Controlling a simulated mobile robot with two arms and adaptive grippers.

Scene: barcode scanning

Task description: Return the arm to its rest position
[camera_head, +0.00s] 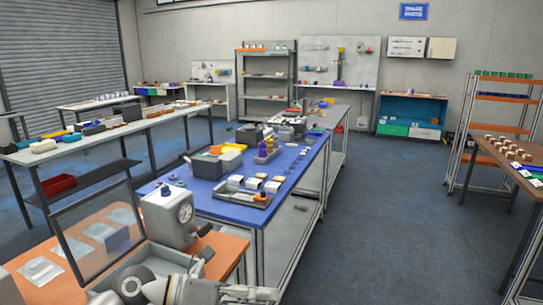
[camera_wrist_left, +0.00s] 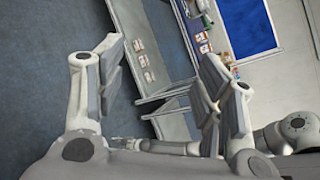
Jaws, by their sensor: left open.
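My left gripper (camera_wrist_left: 155,85) fills the near part of the left wrist view. Its two grey-padded fingers stand wide apart, with nothing between them but floor and table frame well beyond. Links of another arm of mine run along the lower right of that view. A slim end that looks like my right gripper (camera_wrist_left: 128,143) shows small behind the left fingers, too small to tell its jaws. In the head view, parts of my arm lie along the bottom edge, low in front of the orange bench; no fingertips can be made out there.
A blue-topped table (camera_head: 225,205) stands ahead, with a grey tray (camera_head: 238,196) of small boxes and a grey bin (camera_head: 207,167). An orange bench (camera_head: 225,245) with a dial device (camera_head: 170,215) and clear panel is close at lower left. Floor (camera_head: 380,220) on the right is clear.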

